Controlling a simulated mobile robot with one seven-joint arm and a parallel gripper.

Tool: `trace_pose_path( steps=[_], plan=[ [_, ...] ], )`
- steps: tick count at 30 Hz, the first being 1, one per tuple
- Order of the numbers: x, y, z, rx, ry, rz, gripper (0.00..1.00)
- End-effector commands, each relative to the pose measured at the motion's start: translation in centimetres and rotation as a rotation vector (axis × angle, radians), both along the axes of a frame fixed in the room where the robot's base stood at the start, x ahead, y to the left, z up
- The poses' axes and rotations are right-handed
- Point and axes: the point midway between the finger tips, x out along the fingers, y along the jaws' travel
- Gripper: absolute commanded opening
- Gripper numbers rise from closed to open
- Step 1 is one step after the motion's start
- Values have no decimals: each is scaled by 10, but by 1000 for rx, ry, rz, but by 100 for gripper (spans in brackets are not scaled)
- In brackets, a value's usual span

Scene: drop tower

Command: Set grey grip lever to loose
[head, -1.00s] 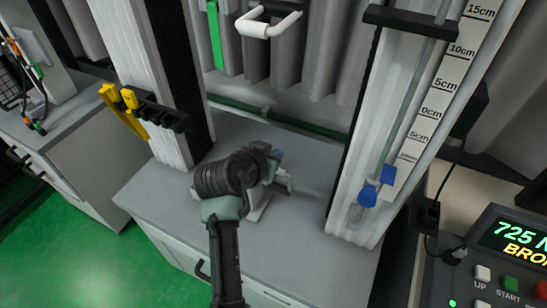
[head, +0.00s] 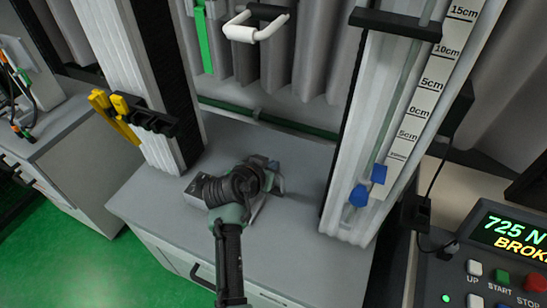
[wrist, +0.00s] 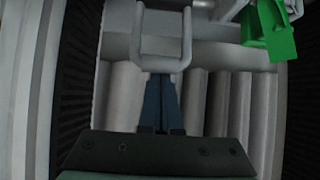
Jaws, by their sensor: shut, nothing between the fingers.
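My gripper (wrist: 160,80) shows its two dark blue fingers pressed together and empty in the wrist view. A pale grey U-shaped handle (wrist: 186,45) is just beyond the fingertips and overlaps them in the picture; I cannot tell if they touch. I cannot tell for sure that this handle is the grey grip lever, nor its setting. In the head view my gripper (head: 272,164) is low over the grey bench between the columns, mostly hidden by my arm. Pale grey parts (head: 258,206) show beside it. A white U-shaped handle (head: 256,32) is higher up.
A green strip (head: 208,42) hangs left of the white handle; a green piece (wrist: 268,30) shows in the wrist view. White columns flank the bench (head: 290,245). Yellow clips (head: 108,104) are left, blue pieces (head: 366,188) and a control panel (head: 500,250) right.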

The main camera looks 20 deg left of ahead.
Motion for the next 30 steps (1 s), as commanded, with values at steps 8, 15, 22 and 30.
trace_pose_path(
  steps=[8,15,22,30],
  plan=[
    [0,0,0,0,0,0,0],
    [-3,0,-4,-3,-22,0,0],
    [-7,0,-3,-3,-56,1,0],
    [-12,1,-6,-5,-97,1,0]
  ],
)
